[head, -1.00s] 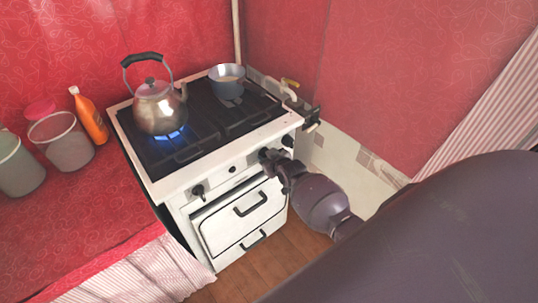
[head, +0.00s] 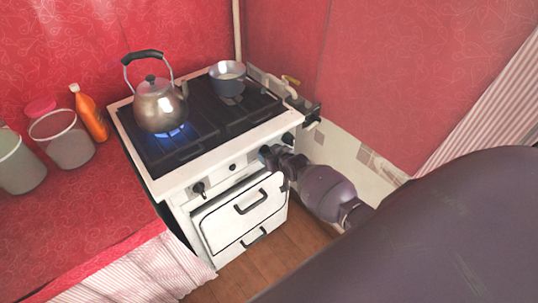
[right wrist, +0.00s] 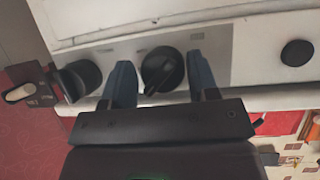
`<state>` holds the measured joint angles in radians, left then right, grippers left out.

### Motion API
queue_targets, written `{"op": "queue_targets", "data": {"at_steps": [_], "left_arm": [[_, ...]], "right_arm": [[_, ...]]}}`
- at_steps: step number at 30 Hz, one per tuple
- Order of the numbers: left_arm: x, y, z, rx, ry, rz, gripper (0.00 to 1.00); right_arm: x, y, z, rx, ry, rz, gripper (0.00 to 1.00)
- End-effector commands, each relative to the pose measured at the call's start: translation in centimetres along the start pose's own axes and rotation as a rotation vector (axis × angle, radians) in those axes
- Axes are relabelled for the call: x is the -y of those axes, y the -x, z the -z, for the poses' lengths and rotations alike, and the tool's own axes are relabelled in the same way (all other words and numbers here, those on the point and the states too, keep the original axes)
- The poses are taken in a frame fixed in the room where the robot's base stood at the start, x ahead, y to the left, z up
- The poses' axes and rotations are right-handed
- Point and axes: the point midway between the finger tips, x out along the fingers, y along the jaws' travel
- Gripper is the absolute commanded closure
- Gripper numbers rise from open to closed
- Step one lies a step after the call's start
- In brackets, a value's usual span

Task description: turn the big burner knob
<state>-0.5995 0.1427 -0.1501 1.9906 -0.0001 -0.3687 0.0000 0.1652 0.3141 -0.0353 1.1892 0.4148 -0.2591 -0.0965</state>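The white stove (head: 222,178) has black knobs along its front panel. My right gripper (head: 268,155) is at the panel, right of centre, and hides the knob there. In the right wrist view this big black knob (right wrist: 162,70) lies between the two fingers of my right gripper (right wrist: 162,76). The fingers are spread, one on each side of the knob, with narrow gaps; contact is hard to make out. Another dark knob (right wrist: 80,80) is close beside one finger. A small round black button (right wrist: 297,53) is farther along the panel. My left gripper is out of view.
A kettle (head: 158,105) stands over a blue flame, and a small pot (head: 228,78) sits on the rear burner. Another front knob (head: 198,190) and the oven handle (head: 250,203) stick out. The red counter (head: 70,210) holds containers and an orange bottle (head: 90,115).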

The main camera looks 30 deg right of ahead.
Motion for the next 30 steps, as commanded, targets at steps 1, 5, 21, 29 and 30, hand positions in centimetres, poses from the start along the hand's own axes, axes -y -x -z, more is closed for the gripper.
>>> {"op": "queue_targets", "data": {"at_steps": [1, 5, 21, 29, 30], "left_arm": [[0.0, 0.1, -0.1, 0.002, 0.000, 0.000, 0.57], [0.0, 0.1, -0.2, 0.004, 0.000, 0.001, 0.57], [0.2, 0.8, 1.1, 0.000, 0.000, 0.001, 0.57], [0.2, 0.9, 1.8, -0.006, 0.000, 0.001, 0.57], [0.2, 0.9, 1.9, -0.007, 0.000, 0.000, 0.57]], "right_arm": [[0.1, 0.0, 0.0, 0.000, 0.000, 0.001, 0.46], [0.1, 0.0, 0.0, 0.000, 0.001, 0.001, 0.46], [0.1, 5.3, 0.0, 0.001, 0.001, 0.002, 0.46], [0.0, 9.0, 0.0, 0.000, 0.000, 0.001, 0.46], [0.0, 9.4, 0.0, 0.000, 0.000, 0.000, 0.46]]}}
